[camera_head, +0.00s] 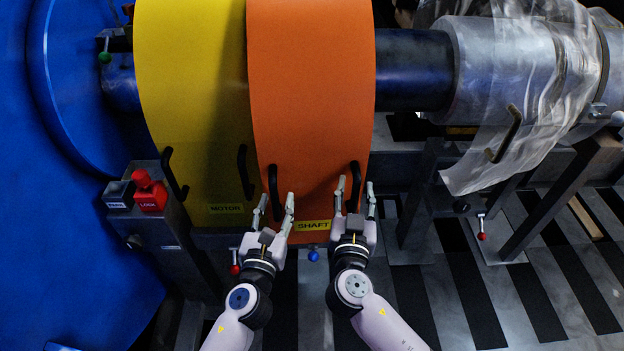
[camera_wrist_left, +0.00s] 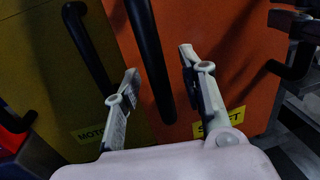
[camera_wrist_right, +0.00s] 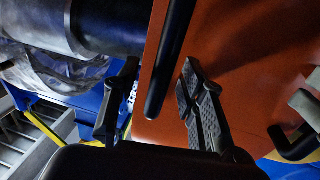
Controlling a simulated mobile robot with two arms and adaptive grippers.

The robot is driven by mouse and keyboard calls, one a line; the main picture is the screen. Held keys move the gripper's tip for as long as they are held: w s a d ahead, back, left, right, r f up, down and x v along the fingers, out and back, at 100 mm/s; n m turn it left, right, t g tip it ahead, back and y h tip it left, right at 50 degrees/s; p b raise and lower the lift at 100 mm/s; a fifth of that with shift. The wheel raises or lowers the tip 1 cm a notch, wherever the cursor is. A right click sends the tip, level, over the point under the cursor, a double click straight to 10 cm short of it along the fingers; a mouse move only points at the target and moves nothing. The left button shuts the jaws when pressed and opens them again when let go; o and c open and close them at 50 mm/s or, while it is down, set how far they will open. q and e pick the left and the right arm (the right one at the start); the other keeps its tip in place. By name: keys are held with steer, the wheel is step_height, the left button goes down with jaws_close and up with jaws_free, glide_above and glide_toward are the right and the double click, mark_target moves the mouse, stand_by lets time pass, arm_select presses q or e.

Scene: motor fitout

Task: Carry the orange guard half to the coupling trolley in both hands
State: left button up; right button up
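The orange guard half (camera_head: 312,90), labelled SHAFT, is a curved shell over the shaft beside the yellow guard half. It has two black handles near its lower edge. My left gripper (camera_head: 276,205) is open at the guard's left handle (camera_head: 273,190); in the left wrist view that handle (camera_wrist_left: 150,60) runs between the parted fingers (camera_wrist_left: 160,88). My right gripper (camera_head: 355,192) is open at the right handle (camera_head: 355,180); in the right wrist view this handle (camera_wrist_right: 168,62) lies between the parted fingers (camera_wrist_right: 158,88). The coupling trolley cannot be made out.
The yellow guard half (camera_head: 192,100), labelled MOTOR, adjoins on the left. A red LOCK block (camera_head: 150,192) sits on a grey post. A clear-wrapped metal cylinder (camera_head: 520,70) is at right. Red and blue knobs (camera_head: 313,255) hang below the guards. Striped floor shows at lower right.

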arm_select(q)
steer(key=shift+c, duration=0.2)
arm_select(e)
steer(key=shift+c, duration=0.2)
arm_select(q)
jaws_close()
arm_select(e)
jaws_close()
